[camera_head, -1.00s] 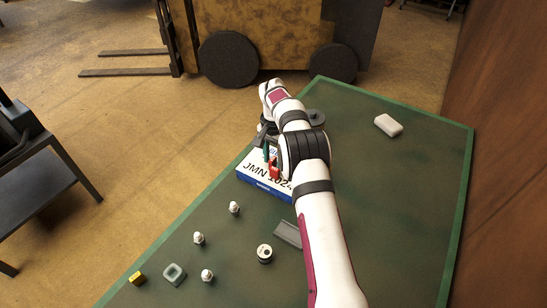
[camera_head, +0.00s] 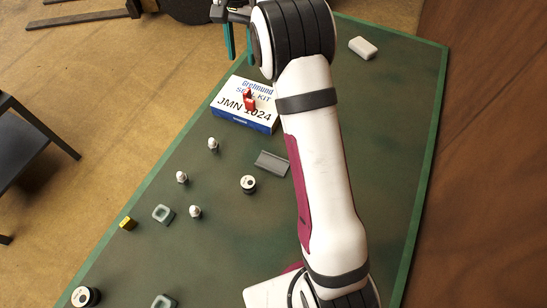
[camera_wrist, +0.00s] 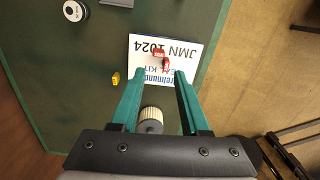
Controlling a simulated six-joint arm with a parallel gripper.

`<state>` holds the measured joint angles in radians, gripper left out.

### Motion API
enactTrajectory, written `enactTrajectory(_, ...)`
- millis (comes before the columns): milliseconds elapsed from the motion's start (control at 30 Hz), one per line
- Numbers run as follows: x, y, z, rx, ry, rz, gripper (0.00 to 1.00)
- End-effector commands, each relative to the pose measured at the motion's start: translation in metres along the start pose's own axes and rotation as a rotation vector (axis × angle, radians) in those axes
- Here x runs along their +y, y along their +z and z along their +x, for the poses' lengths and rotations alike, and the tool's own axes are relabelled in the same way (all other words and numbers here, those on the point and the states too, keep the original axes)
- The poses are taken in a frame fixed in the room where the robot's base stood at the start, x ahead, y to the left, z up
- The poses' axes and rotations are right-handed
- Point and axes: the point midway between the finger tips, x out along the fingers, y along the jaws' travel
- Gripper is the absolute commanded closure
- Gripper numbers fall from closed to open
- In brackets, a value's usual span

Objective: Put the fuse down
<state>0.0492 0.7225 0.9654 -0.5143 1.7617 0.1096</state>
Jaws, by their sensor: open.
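The red fuse (camera_head: 249,99) rests on top of the white and blue seal kit box (camera_head: 262,123), with its prong-like parts showing upward in the head view. In the wrist view the red fuse (camera_wrist: 160,57) lies on the printed face of the box (camera_wrist: 190,48), ahead of the fingertips. My gripper (camera_head: 238,58) has its two green fingers apart and empty. It is above and beyond the box in the head view, clear of the fuse. In the wrist view my gripper (camera_wrist: 158,78) shows an open gap between the fingers.
A ribbed pale cylinder (camera_wrist: 150,117) shows below between the fingers. A yellow piece (camera_wrist: 115,78) lies beside the box. Several small white-topped parts, a grey tray (camera_head: 272,163) and a black-and-white roller (camera_head: 248,184) stand nearer. A white block (camera_head: 363,47) lies far right; the table's right side is clear.

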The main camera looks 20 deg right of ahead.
Motion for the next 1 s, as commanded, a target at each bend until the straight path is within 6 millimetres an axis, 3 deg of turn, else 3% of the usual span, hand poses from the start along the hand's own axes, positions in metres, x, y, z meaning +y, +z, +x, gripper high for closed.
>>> enactTrajectory(33, 0.017, 0.031, -0.024, -0.006, -0.012, -0.03, 0.54)
enactTrajectory(100, 0.046, 0.083, -0.044, -0.021, -0.028, -0.076, 0.54)
enactTrajectory(167, 0.077, 0.132, -0.05, -0.035, -0.043, -0.113, 0.54)
enactTrajectory(200, 0.098, 0.166, -0.048, -0.043, -0.053, -0.137, 0.54)
enactTrajectory(300, 0.147, 0.24, -0.027, -0.06, -0.077, -0.182, 0.54)
enactTrajectory(400, 0.182, 0.288, 0.001, -0.072, -0.092, -0.211, 0.54)
enactTrajectory(500, 0.198, 0.311, 0.019, -0.079, -0.099, -0.223, 0.54)
enactTrajectory(567, 0.202, 0.316, 0.023, -0.08, -0.101, -0.225, 0.54)
enactTrajectory(733, 0.202, 0.316, 0.024, -0.083, -0.099, -0.225, 0.54)
enactTrajectory(800, 0.202, 0.316, 0.024, -0.083, -0.099, -0.225, 0.47)
enactTrajectory(1000, 0.202, 0.316, 0.023, -0.083, -0.098, -0.23, 0.47)
